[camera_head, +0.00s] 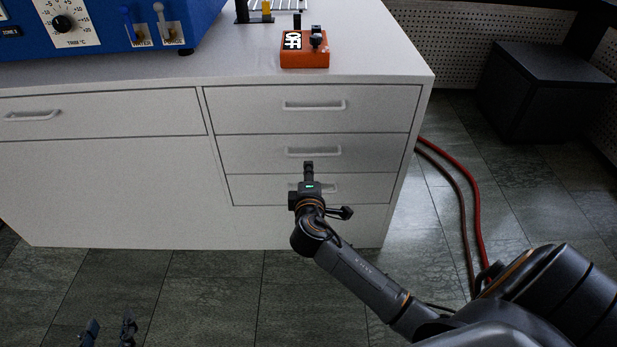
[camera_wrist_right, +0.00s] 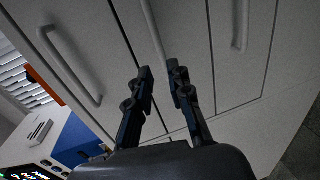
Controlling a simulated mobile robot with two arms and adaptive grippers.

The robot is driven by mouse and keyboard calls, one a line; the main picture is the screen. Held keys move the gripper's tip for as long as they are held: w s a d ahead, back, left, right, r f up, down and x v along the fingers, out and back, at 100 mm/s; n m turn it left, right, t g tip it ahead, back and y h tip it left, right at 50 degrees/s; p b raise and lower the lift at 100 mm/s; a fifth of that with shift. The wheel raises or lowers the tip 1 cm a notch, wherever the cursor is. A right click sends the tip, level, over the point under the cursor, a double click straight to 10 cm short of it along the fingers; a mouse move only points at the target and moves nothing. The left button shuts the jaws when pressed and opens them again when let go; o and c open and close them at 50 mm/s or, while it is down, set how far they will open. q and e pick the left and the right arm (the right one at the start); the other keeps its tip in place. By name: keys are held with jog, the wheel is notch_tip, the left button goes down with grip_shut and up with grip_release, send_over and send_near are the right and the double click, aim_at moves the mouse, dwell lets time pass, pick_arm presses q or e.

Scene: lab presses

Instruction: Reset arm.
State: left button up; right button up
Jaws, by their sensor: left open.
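My right arm reaches from the lower right in the head view. Its gripper (camera_head: 308,168) is in front of the lower drawers of the white cabinet (camera_head: 120,200), just under the middle drawer handle (camera_head: 313,152). In the right wrist view the two dark fingers (camera_wrist_right: 160,72) stand apart with nothing between them. A drawer handle (camera_wrist_right: 154,35) lies just beyond the fingertips; I cannot tell whether they touch. My left gripper (camera_head: 109,330) shows only at the lower left edge of the head view, low over the floor, open and empty. Most of the left arm is out of view.
An orange box marked OFF (camera_head: 305,60) stands on the cabinet top, near its front edge. A blue machine (camera_head: 110,25) with levers stands at the top left. Red hoses (camera_head: 470,195) lie on the floor right of the cabinet. A dark box (camera_head: 548,75) stands at the upper right.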

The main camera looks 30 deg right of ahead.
jog(key=shift+v, duration=0.95)
